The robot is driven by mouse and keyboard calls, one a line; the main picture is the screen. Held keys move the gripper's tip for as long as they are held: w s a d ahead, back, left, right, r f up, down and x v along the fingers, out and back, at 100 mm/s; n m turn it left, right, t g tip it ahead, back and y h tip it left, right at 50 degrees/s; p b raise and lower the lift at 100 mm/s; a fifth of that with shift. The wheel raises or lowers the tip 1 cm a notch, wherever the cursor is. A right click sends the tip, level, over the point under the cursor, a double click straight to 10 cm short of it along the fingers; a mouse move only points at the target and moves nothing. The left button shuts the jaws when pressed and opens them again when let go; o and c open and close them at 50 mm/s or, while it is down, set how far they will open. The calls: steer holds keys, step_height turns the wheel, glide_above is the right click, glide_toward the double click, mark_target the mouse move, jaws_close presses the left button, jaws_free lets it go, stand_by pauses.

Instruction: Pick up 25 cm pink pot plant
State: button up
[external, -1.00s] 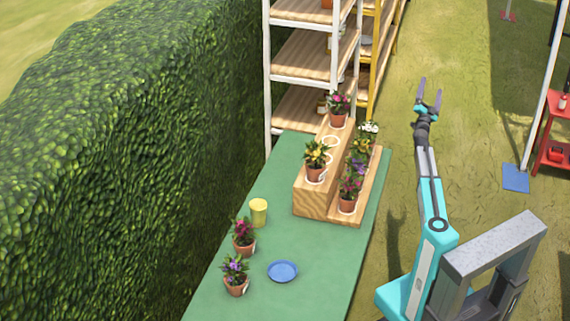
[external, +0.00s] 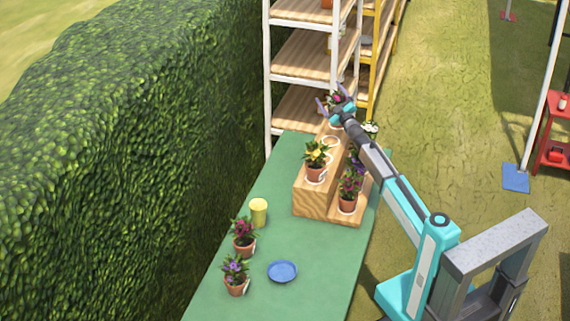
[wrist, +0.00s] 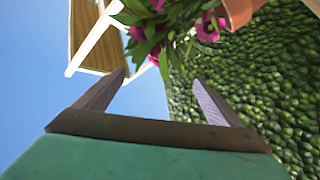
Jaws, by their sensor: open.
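A potted plant with pink flowers (wrist: 207,28) and a terracotta pot (wrist: 238,10) is at the top of the wrist view, just beyond my fingers. In the external view this plant stands at the far end of the upper wooden step, largely hidden by my gripper (external: 330,97). My gripper is open, with the leaves ahead of and above the gap between its fingers (wrist: 159,82); nothing is held. Another pink-flowered plant (external: 350,187) stands at the near end of the lower step. A magenta-flowered plant (external: 243,234) stands on the table. No size labels are readable.
The wooden stepped stand (external: 313,203) on the green table (external: 325,265) also holds a yellow-flowered plant (external: 316,156). A yellow cup (external: 258,212), a blue plate (external: 282,271) and a purple-flowered plant (external: 235,270) are nearer. White shelves (external: 305,55) rise behind; a hedge (external: 120,150) borders the left.

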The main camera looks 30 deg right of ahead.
steer(key=s+a+f+n+g+y+p, duration=0.15)
steer(key=a+n, duration=1.15)
steer(key=a, duration=1.4)
steer(key=n+g+p, duration=0.2)
steer(key=n+p, duration=0.1)
steer(key=n, duration=1.2)
glide_above(244, 245)
steer(key=s, duration=0.4)
step_height(244, 245, down, 19)
steer(key=shift+s+d+t, duration=0.1)
steer(key=shift+d+t, duration=0.1)
steer(key=shift+t, duration=0.05)
steer(key=shift+f, duration=0.1)
steer(key=shift+f, duration=2.8)
